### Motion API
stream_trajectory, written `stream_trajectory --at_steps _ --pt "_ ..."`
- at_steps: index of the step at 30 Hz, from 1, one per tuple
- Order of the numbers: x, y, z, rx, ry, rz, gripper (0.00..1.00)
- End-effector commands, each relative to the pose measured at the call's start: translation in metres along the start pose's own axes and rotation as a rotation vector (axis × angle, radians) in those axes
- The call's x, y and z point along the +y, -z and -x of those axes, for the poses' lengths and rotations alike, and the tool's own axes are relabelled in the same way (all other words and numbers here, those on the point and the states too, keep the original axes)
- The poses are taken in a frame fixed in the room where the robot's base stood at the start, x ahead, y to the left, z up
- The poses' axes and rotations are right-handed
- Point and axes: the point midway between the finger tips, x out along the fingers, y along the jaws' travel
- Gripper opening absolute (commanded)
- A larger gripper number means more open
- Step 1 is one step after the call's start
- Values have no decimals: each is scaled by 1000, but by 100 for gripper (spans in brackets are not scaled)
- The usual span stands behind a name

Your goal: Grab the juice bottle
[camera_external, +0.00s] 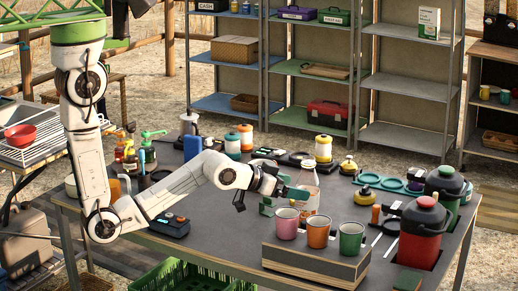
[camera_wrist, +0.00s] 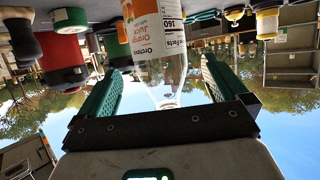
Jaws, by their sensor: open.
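The juice bottle (camera_external: 307,179) is clear with a pale label and stands upright on the dark table. It also shows in the wrist view (camera_wrist: 152,42), which is upside down, with its neck toward my palm and its printed label in sight. My gripper (camera_external: 282,199) reaches in from the left at about the bottle's height. In the wrist view my gripper (camera_wrist: 163,72) is open, with one green finger on each side of the bottle. Gaps show between the bottle and both fingers. The bottle's base is partly hidden behind cups in the outside view.
A pink cup (camera_external: 287,223), an orange cup (camera_external: 318,231) and a green cup (camera_external: 351,239) stand on a wooden box (camera_external: 313,262) just in front of the bottle. A red jug (camera_external: 421,236) stands to the right. Several jars stand behind. Some tabletop left of the box is clear.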

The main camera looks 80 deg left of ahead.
Motion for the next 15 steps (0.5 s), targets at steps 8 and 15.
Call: stream_trajectory --at_steps 8,15 --pt "0 0 -23 -2 0 0 100" --pt "0 -2 -52 -2 0 -1 100"
